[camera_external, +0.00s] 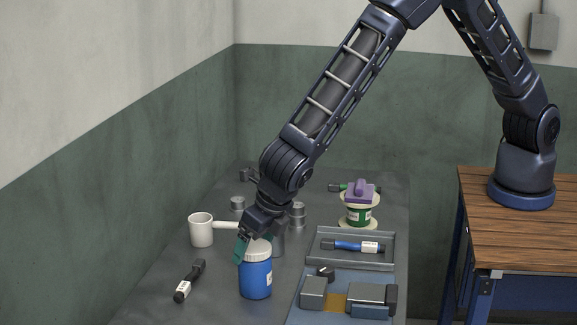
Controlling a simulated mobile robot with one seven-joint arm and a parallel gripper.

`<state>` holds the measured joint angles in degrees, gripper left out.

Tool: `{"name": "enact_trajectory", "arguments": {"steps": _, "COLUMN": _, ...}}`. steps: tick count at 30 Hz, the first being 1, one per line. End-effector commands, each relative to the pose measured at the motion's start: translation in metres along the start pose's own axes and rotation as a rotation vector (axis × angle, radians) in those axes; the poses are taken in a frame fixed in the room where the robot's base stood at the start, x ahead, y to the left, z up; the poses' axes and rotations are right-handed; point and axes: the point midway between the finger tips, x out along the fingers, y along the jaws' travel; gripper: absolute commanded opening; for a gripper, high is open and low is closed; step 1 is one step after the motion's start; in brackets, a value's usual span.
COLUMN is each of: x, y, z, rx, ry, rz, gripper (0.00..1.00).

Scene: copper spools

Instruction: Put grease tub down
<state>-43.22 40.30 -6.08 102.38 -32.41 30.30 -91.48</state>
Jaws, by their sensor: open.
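The grease tub appears to be the blue tub (255,279) with a white lid and a small white label. It stands upright on the grey table (150,303), near the front. My gripper (252,247) is at the tub's lid, reaching down from the upper right. Its teal finger shows at the left side of the lid, and the jaws are open. The other finger is mostly hidden, so I cannot tell whether either one touches the tub.
A white mug (201,230) stands left of the tub. A black tool (188,282) lies front left. A grey tray (315,257) with a blue tool (352,246) and a vise (372,298) are to the right. A copper-spool-like green reel (358,214) stands behind the tray.

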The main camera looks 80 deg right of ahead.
Motion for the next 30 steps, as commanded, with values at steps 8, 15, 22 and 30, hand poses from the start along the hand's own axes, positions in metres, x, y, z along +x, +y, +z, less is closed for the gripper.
{"name": "enact_trajectory", "arguments": {"steps": 8, "x": -0.055, "y": 0.0, "z": 0.0, "rx": 0.001, "ry": 0.0, "rz": 0.002, "gripper": 0.86}}
{"name": "enact_trajectory", "arguments": {"steps": 15, "x": -0.084, "y": 0.0, "z": 0.0, "rx": 0.0, "ry": 0.0, "rz": 0.001, "gripper": 0.86}}
{"name": "enact_trajectory", "arguments": {"steps": 22, "x": -0.091, "y": 0.0, "z": 0.0, "rx": 0.0, "ry": 0.0, "rz": 0.0, "gripper": 0.86}}
{"name": "enact_trajectory", "arguments": {"steps": 30, "x": -0.114, "y": -0.026, "z": 0.023, "rx": 0.125, "ry": 0.003, "rz": -0.001, "gripper": 0.86}}
